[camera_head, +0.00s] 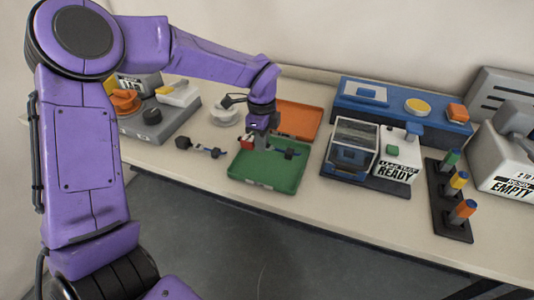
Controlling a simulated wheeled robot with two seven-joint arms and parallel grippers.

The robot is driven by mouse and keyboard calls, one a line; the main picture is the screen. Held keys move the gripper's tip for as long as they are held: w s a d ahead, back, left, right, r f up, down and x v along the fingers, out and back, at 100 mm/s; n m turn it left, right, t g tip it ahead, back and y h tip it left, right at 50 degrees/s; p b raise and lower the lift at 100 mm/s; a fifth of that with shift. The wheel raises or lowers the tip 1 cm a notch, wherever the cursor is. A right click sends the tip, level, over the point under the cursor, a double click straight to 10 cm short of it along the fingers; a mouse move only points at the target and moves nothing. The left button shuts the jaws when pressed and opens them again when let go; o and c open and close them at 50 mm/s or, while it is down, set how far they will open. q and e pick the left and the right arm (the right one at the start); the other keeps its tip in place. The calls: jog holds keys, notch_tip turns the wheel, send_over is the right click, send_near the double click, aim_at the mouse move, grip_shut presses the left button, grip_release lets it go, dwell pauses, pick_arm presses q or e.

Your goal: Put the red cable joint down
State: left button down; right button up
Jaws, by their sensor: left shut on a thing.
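My left gripper (262,142) reaches down from above over the green tray (262,180), near its back edge. It is shut on the red cable joint (246,143), a small red piece showing at the left side of the fingers. The gripper hides most of the joint. I cannot tell whether the joint touches the tray. My right gripper is not in view.
A dark, blue-banded piece (286,153) shows just right of the gripper, at the green tray. A similar piece (201,149) lies on the table to the left. An orange tray (300,118) is behind. A glass-fronted machine (352,148) and marker rack (447,205) stand right.

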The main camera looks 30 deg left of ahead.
aim_at(267, 161)
pick_arm(q)
jog(key=f, duration=0.3)
jog(key=w+d+f, duration=0.1)
jog(key=shift+w+f, duration=0.1)
jog(key=shift+f, duration=0.4)
jog(key=c, duration=1.2)
grip_release()
jog(key=shift+o, duration=0.2)
jog(key=shift+r+p, duration=0.3)
jog(key=shift+r, duration=0.05)
notch_tip(267, 161, up, 12)
jog(key=shift+f+b, duration=0.2)
jog(key=shift+b, duration=0.2)
